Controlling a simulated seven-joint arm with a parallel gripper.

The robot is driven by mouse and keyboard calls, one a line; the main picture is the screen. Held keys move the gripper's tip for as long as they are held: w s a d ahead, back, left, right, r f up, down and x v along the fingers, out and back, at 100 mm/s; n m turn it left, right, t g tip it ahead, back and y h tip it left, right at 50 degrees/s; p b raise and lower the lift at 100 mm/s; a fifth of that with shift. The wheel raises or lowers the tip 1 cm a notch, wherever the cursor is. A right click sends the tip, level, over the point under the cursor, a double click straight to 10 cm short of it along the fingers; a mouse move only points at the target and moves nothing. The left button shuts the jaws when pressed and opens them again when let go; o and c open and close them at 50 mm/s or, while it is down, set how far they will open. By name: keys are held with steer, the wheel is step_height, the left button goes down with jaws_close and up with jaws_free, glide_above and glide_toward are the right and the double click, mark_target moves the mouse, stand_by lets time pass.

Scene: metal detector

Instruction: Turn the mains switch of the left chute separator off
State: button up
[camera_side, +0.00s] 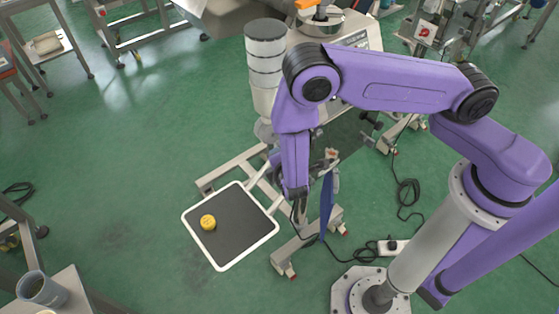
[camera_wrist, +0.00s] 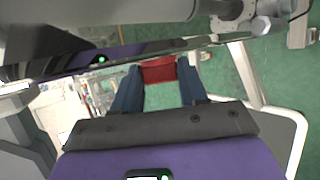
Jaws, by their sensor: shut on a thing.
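My gripper (camera_wrist: 158,84) shows in the wrist view as two blue fingers, one on each side of a red block (camera_wrist: 158,69). The fingers are closed on this block. It may be the handle of the mains switch, but its mount and markings are hidden, so I cannot tell its turn position. In the side view my purple arm reaches over to the separator machine (camera_side: 265,75) at top centre. The arm covers part of the machine and the gripper's contact there. Another red switch (camera_side: 424,31) is on a machine at the top right.
A dark tray with a white rim (camera_side: 188,229) stands low in front of the machine, with a yellow puck (camera_side: 208,222) on it. A black cable (camera_side: 408,195) runs over the green floor to a white socket block (camera_side: 393,247). Open floor lies to the left.

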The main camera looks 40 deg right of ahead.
steer(key=o, duration=1.1)
steer(key=shift+c, duration=0.2)
steer(key=v, duration=1.7)
steer(key=shift+r, duration=0.3)
steer(key=s+d+r+m+g+y, duration=0.1)
steer(key=s+d+r+g+y, duration=0.1)
steer(key=s+d+r+g, duration=0.2)
steer(key=s+d+r+m+g+y, duration=0.2)
steer(key=s+d+r+g, duration=0.3)
steer(key=s+d+r, duration=0.4)
steer(key=d+r+y, duration=0.1)
steer(key=d+r, duration=0.3)
steer(key=d, duration=0.2)
steer(key=shift+g+y, duration=0.3)
